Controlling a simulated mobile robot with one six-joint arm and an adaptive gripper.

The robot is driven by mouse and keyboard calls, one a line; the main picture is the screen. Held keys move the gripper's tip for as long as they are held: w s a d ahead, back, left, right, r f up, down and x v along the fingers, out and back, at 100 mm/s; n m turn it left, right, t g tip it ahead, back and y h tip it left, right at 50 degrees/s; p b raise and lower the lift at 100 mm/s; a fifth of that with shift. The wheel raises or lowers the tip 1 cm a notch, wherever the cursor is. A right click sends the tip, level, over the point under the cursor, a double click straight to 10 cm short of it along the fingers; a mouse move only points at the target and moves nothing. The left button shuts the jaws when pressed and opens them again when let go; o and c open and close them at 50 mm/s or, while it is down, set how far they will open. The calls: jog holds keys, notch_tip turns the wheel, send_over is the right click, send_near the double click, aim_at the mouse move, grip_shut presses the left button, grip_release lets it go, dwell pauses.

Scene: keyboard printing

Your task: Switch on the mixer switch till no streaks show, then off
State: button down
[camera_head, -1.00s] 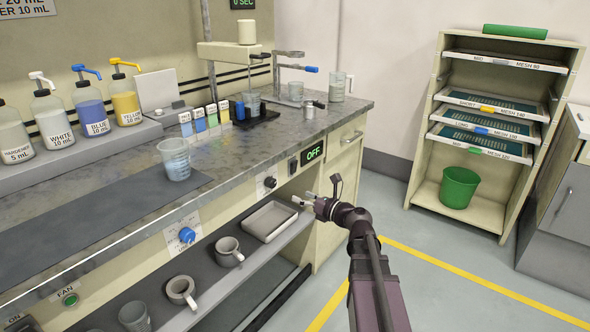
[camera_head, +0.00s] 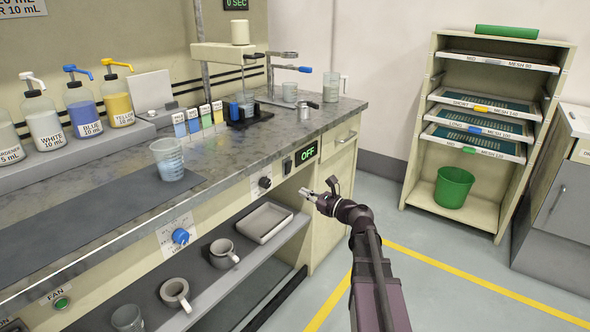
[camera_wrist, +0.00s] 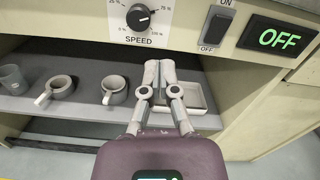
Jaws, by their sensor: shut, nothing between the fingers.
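The mixer switch (camera_wrist: 215,31) is a dark rocker in a plate marked ON above and OFF below, and in the wrist view it sits up and to the right of my gripper (camera_wrist: 160,66). It also shows on the bench front in the head view (camera_head: 287,165). Beside it a display (camera_head: 305,154) reads OFF in green. The mixer (camera_head: 237,55) stands at the back of the bench, with a beaker (camera_head: 248,103) under its head. Streaks in the beaker are too small to tell. My gripper (camera_head: 308,191) is shut and empty, in front of the bench below the switch, apart from it.
The speed knob (camera_wrist: 138,17) is left of the switch. A tray (camera_head: 263,222) and mugs (camera_head: 223,254) stand on the shelf under the bench. A beaker (camera_head: 170,160), bottles and small labelled containers stand on top.

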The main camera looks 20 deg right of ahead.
aim_at(290, 164)
jog(key=w+d+n+t+b, duration=0.1)
jog(key=w+d+n+b, duration=0.2)
jog(key=d+n, duration=0.6)
jog(key=shift+w+d+f+n+y, duration=0.25)
jog(key=shift+f+n+y, duration=0.2)
jog(key=shift+n, duration=2.95)
jog(key=shift+w+a, duration=0.1)
jog(key=shift+a, duration=0.05)
jog(key=p+x, duration=0.2)
jog(key=x, duration=1.1)
jog(key=shift+w+a+r, duration=0.1)
jog(key=shift+w+a, duration=0.05)
jog(key=shift+w, duration=0.2)
